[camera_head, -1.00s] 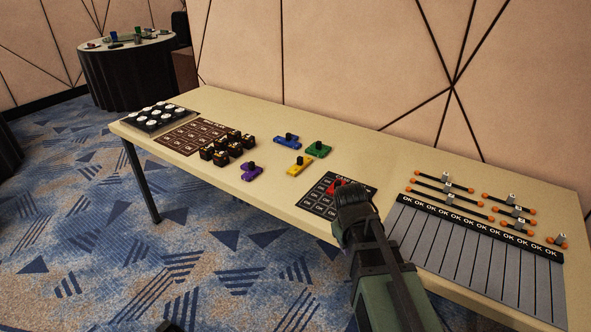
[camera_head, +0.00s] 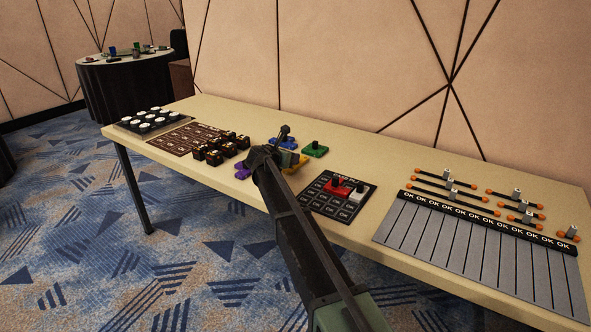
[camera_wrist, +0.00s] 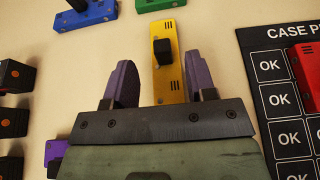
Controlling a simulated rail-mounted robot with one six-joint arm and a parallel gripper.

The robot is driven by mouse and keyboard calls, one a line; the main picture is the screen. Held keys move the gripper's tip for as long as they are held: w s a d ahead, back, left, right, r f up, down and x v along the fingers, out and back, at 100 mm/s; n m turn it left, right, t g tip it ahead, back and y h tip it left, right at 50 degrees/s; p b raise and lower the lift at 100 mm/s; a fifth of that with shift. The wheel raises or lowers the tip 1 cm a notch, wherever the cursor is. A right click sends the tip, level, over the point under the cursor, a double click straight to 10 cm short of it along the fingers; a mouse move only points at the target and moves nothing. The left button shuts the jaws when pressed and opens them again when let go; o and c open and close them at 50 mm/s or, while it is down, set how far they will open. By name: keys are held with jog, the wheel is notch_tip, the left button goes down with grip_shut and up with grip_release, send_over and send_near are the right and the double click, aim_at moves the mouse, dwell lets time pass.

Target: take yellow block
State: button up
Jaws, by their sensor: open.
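The yellow block (camera_wrist: 168,76) is a flat yellow bar with a black knob (camera_wrist: 162,52), seen in the wrist view between and ahead of my gripper's two fingers. In the head view the yellow block (camera_head: 297,163) is partly hidden by my arm. My gripper (camera_wrist: 161,86) is open and empty, its fingers apart on either side of the block's lower part. In the head view my gripper (camera_head: 277,146) is over the table beside the block. I cannot tell how high it is above the block.
On the table (camera_head: 420,165), the blue block (camera_wrist: 86,11) and green block (camera_wrist: 158,3) lie beyond. The purple block (camera_wrist: 55,152) is at lower left. The dark case board (camera_wrist: 275,75) with a red block (camera_wrist: 306,72) is at right. Several black cubes (camera_wrist: 12,125) stand at left.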

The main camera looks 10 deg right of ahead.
jog(key=b+x, duration=0.2)
jog(key=x, duration=0.3)
jog(key=shift+d+f, duration=0.1)
grip_shut()
